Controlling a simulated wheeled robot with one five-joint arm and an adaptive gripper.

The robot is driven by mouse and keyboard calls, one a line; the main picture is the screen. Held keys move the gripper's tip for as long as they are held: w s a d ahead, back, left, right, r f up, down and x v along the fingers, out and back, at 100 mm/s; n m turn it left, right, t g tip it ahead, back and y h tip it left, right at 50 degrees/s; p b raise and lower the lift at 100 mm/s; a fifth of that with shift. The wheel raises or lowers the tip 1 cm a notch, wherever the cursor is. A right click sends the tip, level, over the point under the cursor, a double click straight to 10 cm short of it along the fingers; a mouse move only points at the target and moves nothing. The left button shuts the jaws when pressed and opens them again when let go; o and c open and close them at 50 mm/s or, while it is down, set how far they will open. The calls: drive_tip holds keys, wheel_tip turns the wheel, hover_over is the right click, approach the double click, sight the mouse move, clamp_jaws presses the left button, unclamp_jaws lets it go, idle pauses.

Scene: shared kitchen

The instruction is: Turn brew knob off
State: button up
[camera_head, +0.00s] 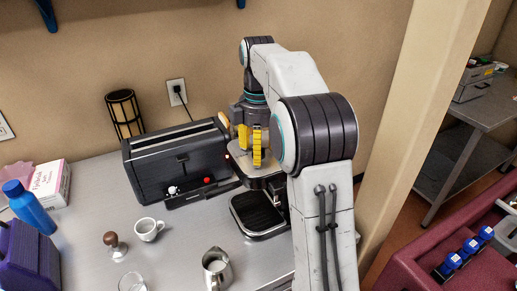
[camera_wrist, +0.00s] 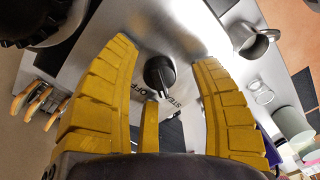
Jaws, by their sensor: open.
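A black knob (camera_wrist: 159,74) sits on the coffee machine's metal panel (camera_wrist: 165,28) in the wrist view. Lettering beside it reads "OFF" and what looks like the start of "STEAM". Its pointer faces the lower edge of the picture, roughly between the two labels. My gripper (camera_wrist: 164,52) is open, with one yellow finger on each side of the knob and a visible gap to both. In the head view my gripper (camera_head: 251,148) points down over the coffee machine (camera_head: 262,181); the knob is hidden there by my arm and fingers.
A black toaster (camera_head: 165,163) stands just left of the coffee machine. A white cup (camera_head: 148,229), a tamper (camera_head: 114,244) and a metal pitcher (camera_head: 217,268) stand on the counter in front. The drip tray (camera_head: 257,214) is empty. A wall pillar (camera_head: 425,100) rises on the right.

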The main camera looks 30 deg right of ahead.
clamp_jaws()
idle(0.3)
drive_tip(key=shift+m, duration=0.3)
drive_tip(key=shift+s+m+p, duration=0.1)
drive_tip(key=shift+m+p, duration=0.75)
drive_tip(key=shift+m, duration=0.05)
drive_tip(key=m+p, duration=0.1)
drive_tip(key=m, duration=0.2)
drive_tip(key=shift+p, duration=0.35)
drive_tip(key=m+p, duration=0.1)
drive_tip(key=m, duration=0.4)
drive_tip(key=shift+f+m+p, duration=0.1)
drive_tip(key=shift+m+p, duration=0.3)
